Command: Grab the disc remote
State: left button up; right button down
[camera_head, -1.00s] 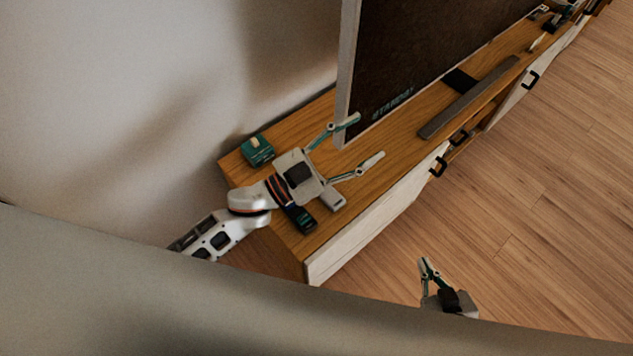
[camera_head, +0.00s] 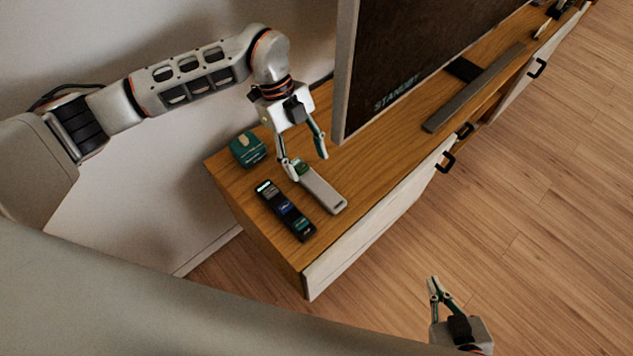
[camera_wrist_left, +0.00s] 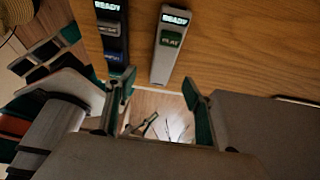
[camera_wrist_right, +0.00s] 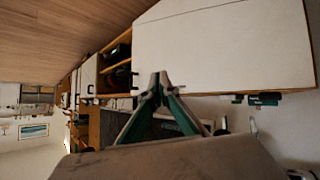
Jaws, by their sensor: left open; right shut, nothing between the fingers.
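Two remotes lie side by side on the wooden cabinet top. The grey remote (camera_head: 325,192) has a green button reading PLAY and a READY display in the left wrist view (camera_wrist_left: 168,55). The dark remote (camera_head: 287,211) has blue and green patches; it also shows in the left wrist view (camera_wrist_left: 113,42). I read no "disc" label on either. My left gripper (camera_head: 306,164) is open and empty, its fingers above the far end of the grey remote; contact cannot be told. My right gripper (camera_head: 436,285) is shut and empty, over the floor in front of the cabinet.
A green box (camera_head: 247,149) sits at the cabinet's far left corner. The cabinet top between the grey remote and the bar is clear.

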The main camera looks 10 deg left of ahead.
aim_at(315, 183)
pick_arm(q)
jog(key=shift+w+a+f, duration=0.15)
jog(key=shift+a+f, duration=0.15)
jog(key=shift+f, duration=0.05)
jog(key=shift+x, duration=0.9)
jog(key=b+x, duration=0.1)
jog(key=x, duration=0.1)
jog(key=w+b+x, duration=0.1)
jog(key=x, duration=0.2)
jog(key=shift+s+d+f, duration=0.1)
jog(key=shift+f, duration=0.25)
jog(key=shift+r, duration=0.15)
jog(key=shift+c, duration=0.4)
jog(key=c, duration=1.2)
